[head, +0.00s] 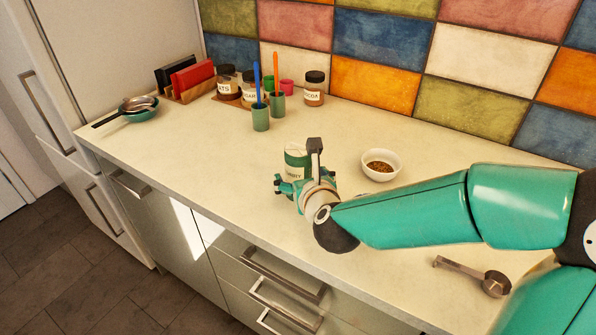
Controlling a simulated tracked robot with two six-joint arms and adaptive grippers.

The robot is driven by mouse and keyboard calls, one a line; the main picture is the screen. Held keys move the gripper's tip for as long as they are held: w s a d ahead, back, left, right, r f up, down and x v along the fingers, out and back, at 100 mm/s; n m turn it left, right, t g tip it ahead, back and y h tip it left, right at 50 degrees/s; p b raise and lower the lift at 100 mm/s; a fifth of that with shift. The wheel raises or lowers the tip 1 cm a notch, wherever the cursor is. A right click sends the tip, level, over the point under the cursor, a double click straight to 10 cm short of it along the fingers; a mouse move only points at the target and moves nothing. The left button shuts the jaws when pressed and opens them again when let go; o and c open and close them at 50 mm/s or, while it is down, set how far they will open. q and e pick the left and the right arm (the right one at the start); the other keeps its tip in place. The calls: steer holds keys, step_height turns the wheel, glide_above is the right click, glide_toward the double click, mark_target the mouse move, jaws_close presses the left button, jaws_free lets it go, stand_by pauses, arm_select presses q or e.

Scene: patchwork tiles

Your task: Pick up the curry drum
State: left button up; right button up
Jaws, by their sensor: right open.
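The curry drum (296,158) is a small green and white cylinder with a partly visible label. It stands upright on the pale counter (190,160), near the middle of the head view. My right gripper (297,178) is at the drum, with its fingers open around its near side. The gripper and wrist hide part of the drum's lower right side, and I cannot tell whether the fingers touch it. My left gripper is not in view.
A white bowl (392,172) of brown contents stands right of the drum. A metal scoop (492,284) lies at the lower right. Jars, including cocoa (314,91), and green cups (261,119) stand behind. A pan (141,108) sits far left. The counter left of the drum is clear.

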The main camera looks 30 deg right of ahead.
steer(key=shift+x, duration=1.5)
steer(key=shift+r, duration=0.1)
steer(key=c, duration=1.4)
steer(key=shift+o, duration=0.2)
step_height(320, 180, up, 20)
steer(key=p, duration=0.7)
